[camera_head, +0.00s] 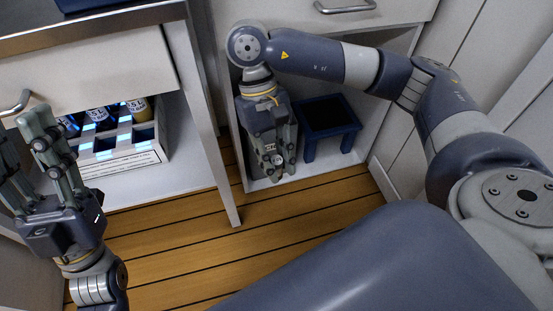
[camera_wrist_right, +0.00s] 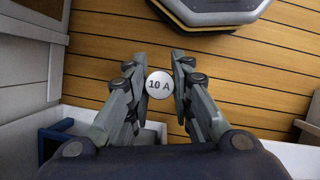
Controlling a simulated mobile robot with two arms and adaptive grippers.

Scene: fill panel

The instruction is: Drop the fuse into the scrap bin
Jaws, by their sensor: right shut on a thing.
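The fuse (camera_wrist_right: 159,84) is a small white disc marked "10 A" in the right wrist view. My right gripper (camera_wrist_right: 159,68) is shut on it, a finger on each side. In the head view the right gripper (camera_head: 276,176) points down over the front of the open lower cabinet compartment, with the pale fuse end (camera_head: 277,160) between its fingers. A dark blue, square, stool-like thing with a black top (camera_head: 330,115) stands just right of it; I cannot tell whether this is the scrap bin. My left gripper (camera_head: 19,128) is open and empty at the left edge.
A white crate (camera_head: 125,160) with several bottles stands on the left lower shelf. A white cabinet post (camera_head: 212,130) separates that shelf from the right compartment. Drawer fronts with metal handles (camera_head: 345,7) are above. The wooden floor (camera_head: 180,235) in front is clear.

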